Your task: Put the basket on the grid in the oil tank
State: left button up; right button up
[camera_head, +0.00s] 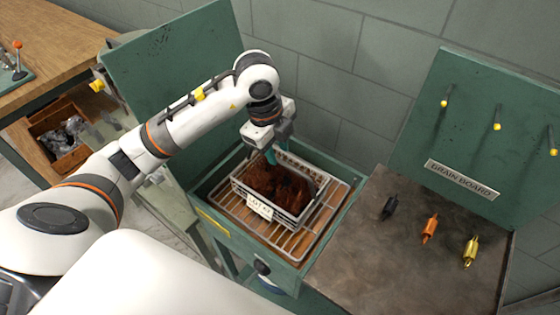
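A white-rimmed basket (318,178) with dark reddish-brown contents and a paper tag on its front stands on the wire grid (295,243) inside the green oil tank (235,232). It sits level toward the back left of the grid. My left gripper (270,157) points down at the basket's back-left rim, its teal fingertips touching or just above it. The gap between the fingers is hidden, so I cannot tell whether they grip the rim. My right gripper is out of view.
The tank's green lid (175,75) stands open behind it. To the right, a drain board (385,245) holds a black, an orange and a yellow small part, with a pegged green panel (470,130) behind. A wooden bench (45,45) and a box (62,135) lie at left.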

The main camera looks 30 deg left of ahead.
pick_arm(q)
jog(key=r, duration=0.5)
jog(key=shift+s+a+r, duration=0.3)
jog(key=shift+s, duration=0.05)
